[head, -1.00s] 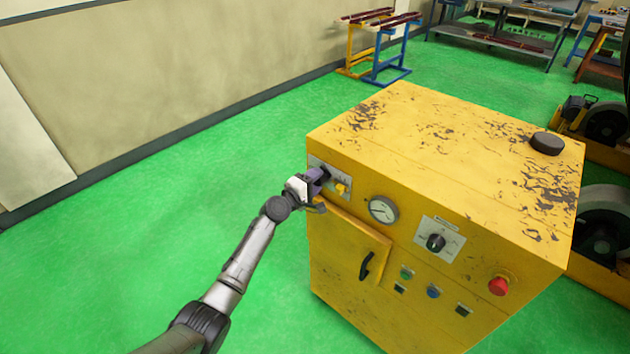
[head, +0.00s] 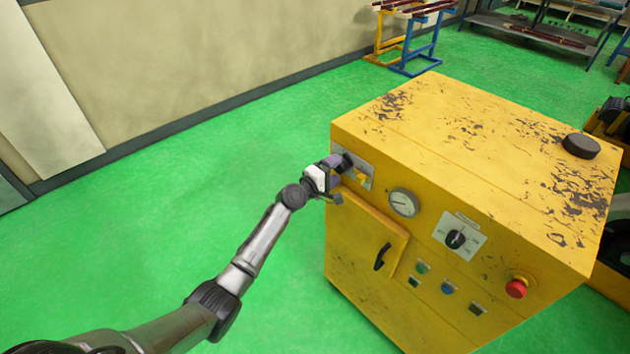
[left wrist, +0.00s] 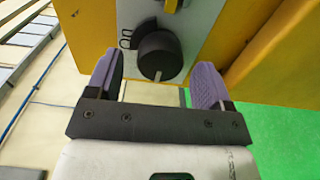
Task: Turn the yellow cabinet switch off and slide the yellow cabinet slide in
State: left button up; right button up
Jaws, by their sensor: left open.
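The yellow cabinet (head: 450,150) has a grey plate (head: 367,170) at the left end of its front face. A black round knob with a pale mark (left wrist: 160,56) sits on this plate (left wrist: 205,25). A small yellow part (head: 361,180) stands on the plate beside my left gripper; a yellow piece also shows at the wrist view's top edge (left wrist: 171,5). My left gripper (head: 342,172) is open at the plate. Its purple fingers lie either side of the knob in the wrist view, with gaps visible. A second black knob (head: 456,240) is on a white plate. My right gripper is out of view.
The cabinet front also carries a gauge (head: 404,203), a door with a black handle (head: 382,257), small buttons and a red button (head: 516,288). A black disc (head: 581,146) lies on top. Green floor (head: 170,210) is clear on the left.

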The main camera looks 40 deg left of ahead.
pick_arm(q)
jog(key=s+p, duration=0.2)
jog(key=s, duration=1)
jog(key=shift+s+a, duration=0.25)
jog(key=shift+a, duration=0.1)
jog(key=s+d+f+m+g+y, duration=0.1)
jog(key=s+d+f+m+g, duration=0.2)
jog(key=s+d+m+g, duration=0.55)
jog(key=s+d+f+m+g+y, duration=0.1)
jog(key=s+d+f+m+g, duration=0.2)
jog(key=s+d+m, duration=1.05)
jog(key=s+f+n+g+h, duration=0.1)
jog(key=s+f+n+g, duration=0.3)
jog(key=s, duration=0.8)
notch_tip(320, 180, up, 32)
jog(key=m+t+p, duration=0.1)
jog(key=p, duration=3.2)
jog(key=shift+d+m, duration=0.2)
jog(key=shift+m, duration=0.1)
